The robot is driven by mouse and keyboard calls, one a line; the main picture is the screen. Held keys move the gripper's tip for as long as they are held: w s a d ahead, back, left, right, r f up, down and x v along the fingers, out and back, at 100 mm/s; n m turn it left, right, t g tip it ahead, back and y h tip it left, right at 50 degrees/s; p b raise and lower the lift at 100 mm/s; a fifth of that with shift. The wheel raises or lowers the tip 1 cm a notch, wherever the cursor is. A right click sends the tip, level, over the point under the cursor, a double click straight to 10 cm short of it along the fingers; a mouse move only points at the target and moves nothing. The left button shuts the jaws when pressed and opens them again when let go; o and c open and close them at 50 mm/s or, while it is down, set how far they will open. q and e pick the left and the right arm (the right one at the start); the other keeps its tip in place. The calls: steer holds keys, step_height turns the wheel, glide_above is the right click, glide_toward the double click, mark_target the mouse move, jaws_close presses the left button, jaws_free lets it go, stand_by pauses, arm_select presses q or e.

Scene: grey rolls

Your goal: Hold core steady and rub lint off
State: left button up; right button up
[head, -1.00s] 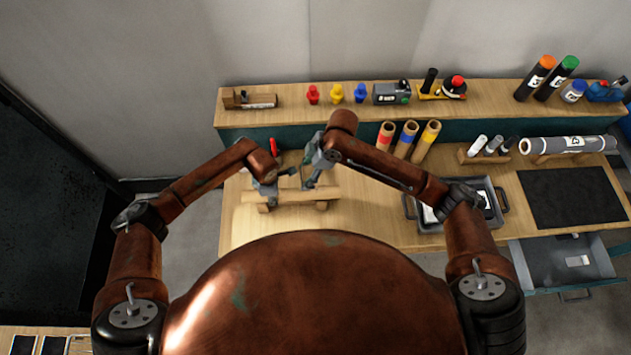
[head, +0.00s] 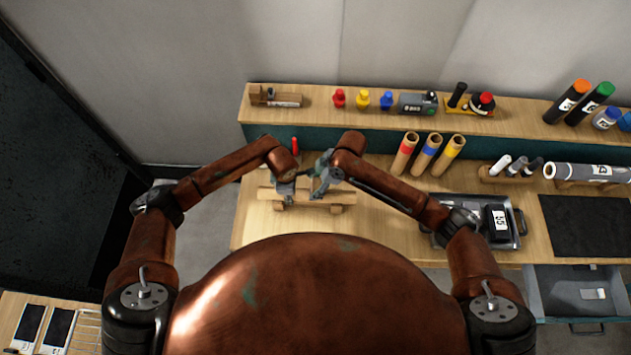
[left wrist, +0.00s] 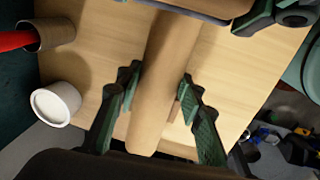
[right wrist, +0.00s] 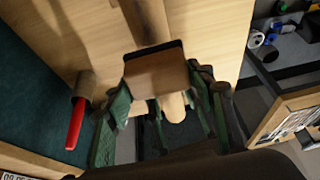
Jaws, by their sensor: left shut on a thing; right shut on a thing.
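The core, a plain brown tube (head: 348,197), lies level on a wooden stand (head: 336,209) on the bench. My left gripper (head: 286,190) has its fingers on both sides of the tube near its left end; the left wrist view shows the tube (left wrist: 162,85) between them. My right gripper (head: 322,190) is shut on a wooden block with a dark edge (right wrist: 157,75), held over the core a short way right of my left gripper. The block's underside is hidden, so contact is unclear. No lint can be made out.
A holder with a red stick (head: 295,146) stands behind the core. Several cardboard tubes with coloured bands (head: 428,154) stand behind my right forearm. A grey tray (head: 515,238) and a dark mat (head: 588,222) are at right. A raised shelf (head: 325,118) runs along the back.

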steer(key=shift+d+f, duration=0.75)
steer(key=shift+f, duration=0.05)
steer(key=shift+s+d, duration=0.1)
steer(key=shift+d, duration=4.05)
steer(key=shift+a, duration=4.75)
steer(key=shift+a+r, duration=0.15)
steer(key=shift+a, duration=0.05)
steer(key=shift+r, duration=3.9)
arm_select(q)
steer(key=o, duration=1.3)
steer(key=shift+r, duration=0.1)
